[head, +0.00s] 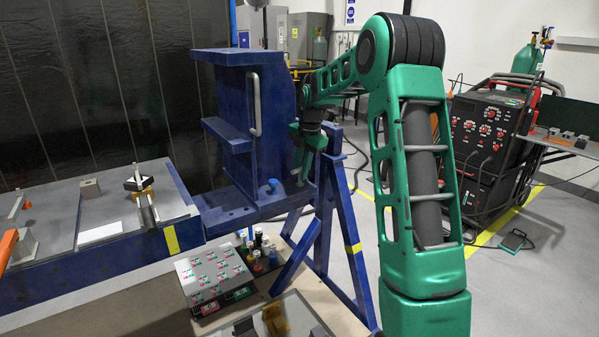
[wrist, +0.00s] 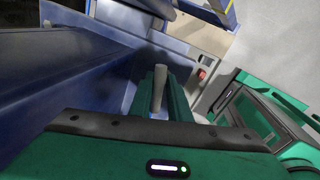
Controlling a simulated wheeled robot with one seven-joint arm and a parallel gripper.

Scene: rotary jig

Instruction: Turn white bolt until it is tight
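The white bolt (wrist: 159,88) shows in the wrist view as a pale grey-white upright rod. It stands between the two green fingers of my gripper (wrist: 160,100), one on each side and close to it. I cannot tell whether both fingers press on it. In the head view my gripper (head: 308,138) points down over the right edge of the blue jig (head: 228,100). A thin pale piece, likely the bolt (head: 300,178), shows just below it. The bolt's lower end and seat are hard to make out.
A blue bolt (head: 273,186) stands on the jig's base left of my gripper. A grey handle (head: 255,105) is on the jig's upright plate. A table with parts (head: 100,205) is at left, and a welding machine (head: 488,135) at right.

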